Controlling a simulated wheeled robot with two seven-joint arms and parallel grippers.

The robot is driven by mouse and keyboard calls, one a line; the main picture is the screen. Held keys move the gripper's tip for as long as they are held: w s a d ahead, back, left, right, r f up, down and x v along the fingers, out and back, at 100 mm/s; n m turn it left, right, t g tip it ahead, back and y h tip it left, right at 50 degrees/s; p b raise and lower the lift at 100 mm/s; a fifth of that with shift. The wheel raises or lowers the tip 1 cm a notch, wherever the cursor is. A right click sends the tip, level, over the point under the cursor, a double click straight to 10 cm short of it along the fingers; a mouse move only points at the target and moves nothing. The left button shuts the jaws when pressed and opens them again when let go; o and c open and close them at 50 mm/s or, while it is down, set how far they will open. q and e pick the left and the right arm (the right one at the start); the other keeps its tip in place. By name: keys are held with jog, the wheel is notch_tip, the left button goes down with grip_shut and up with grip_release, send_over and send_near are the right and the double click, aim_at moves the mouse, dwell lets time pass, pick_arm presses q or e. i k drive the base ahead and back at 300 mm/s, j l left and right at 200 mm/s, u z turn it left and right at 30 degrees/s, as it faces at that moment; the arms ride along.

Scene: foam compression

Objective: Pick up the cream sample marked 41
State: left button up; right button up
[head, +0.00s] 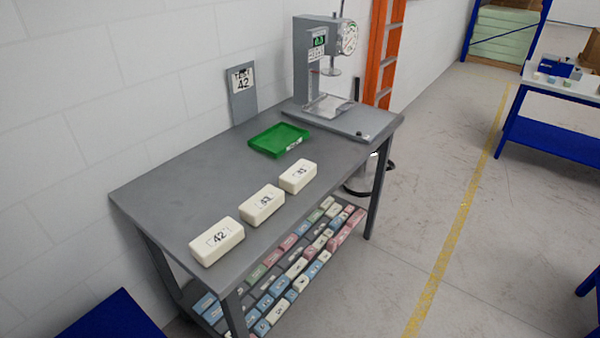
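Three cream samples lie in a row along the front edge of the grey table (160,180). The nearest cream sample (217,242) carries a label that reads 42. The labels on the middle cream sample (262,206) and the far cream sample (297,177) are too small to read surely, so I cannot tell which is marked 41. All three lie flat and apart from each other. Neither of my grippers is in view.
A green tray (278,139) lies behind the samples. A sign reading TEST 42 (242,94) leans on the wall. A grey press (318,60) stands at the table's far end. Several coloured blocks fill the lower shelf (290,270). An orange ladder (383,50) stands beyond.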

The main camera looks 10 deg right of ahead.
aim_at(294, 178)
jog(key=i+l+u, duration=0.2)
jog(key=u, duration=0.15)
jog(key=i+l+u, duration=0.4)
jog(key=k+j, duration=0.05)
